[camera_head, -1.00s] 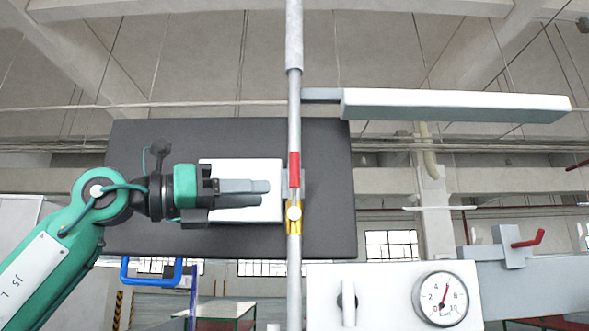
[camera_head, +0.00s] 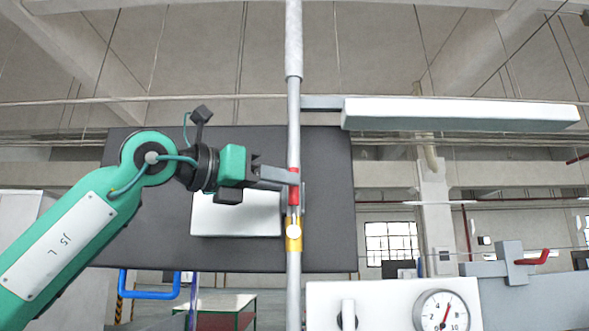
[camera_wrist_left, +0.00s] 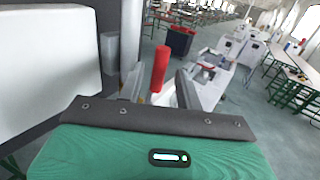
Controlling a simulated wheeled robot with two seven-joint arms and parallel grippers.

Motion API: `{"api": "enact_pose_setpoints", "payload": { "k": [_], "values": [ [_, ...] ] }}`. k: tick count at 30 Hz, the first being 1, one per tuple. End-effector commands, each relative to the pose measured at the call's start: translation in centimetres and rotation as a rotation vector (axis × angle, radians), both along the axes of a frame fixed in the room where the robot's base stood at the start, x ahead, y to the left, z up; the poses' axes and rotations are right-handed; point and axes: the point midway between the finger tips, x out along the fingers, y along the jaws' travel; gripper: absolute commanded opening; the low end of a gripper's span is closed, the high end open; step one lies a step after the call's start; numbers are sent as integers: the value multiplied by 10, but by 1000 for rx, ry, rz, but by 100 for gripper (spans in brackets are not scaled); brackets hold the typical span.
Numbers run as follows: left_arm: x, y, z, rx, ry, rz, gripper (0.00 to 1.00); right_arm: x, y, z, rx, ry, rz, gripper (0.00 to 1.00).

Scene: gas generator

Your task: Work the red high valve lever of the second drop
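The red valve lever (camera_head: 293,188) stands upright along the grey vertical pipe (camera_head: 294,120), above a yellow valve body (camera_head: 293,240). My left gripper (camera_head: 291,177) comes in from the left, and its visible finger crosses in front of the lever's upper part. In the left wrist view the red lever (camera_wrist_left: 160,69) stands between the two grey fingers of the left gripper (camera_wrist_left: 158,88). The fingers are apart, with a narrow gap on either side of the lever, so the gripper looks open around it. My right gripper is in neither view.
A dark panel (camera_head: 160,245) with a white box (camera_head: 235,215) lies behind the left arm. A white panel with a pressure gauge (camera_head: 441,312) is at lower right. A second red lever (camera_head: 538,258) sits further right. A light bar (camera_head: 450,114) extends right of the pipe.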

Motion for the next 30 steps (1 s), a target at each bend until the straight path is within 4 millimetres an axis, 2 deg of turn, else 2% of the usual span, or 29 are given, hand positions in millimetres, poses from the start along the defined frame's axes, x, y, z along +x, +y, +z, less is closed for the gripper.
{"api": "enact_pose_setpoints", "payload": {
  "k": [1,6,19,24,30],
  "values": [
    [6,-8,3,2,2,-1,35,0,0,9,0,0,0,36],
    [16,-24,2,0,2,-1,35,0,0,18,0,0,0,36],
    [21,-31,-1,-1,1,1,35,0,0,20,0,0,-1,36],
    [21,-31,-1,-1,1,1,2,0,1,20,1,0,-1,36],
    [21,-31,-1,-1,1,1,0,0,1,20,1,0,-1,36]
  ]
}}
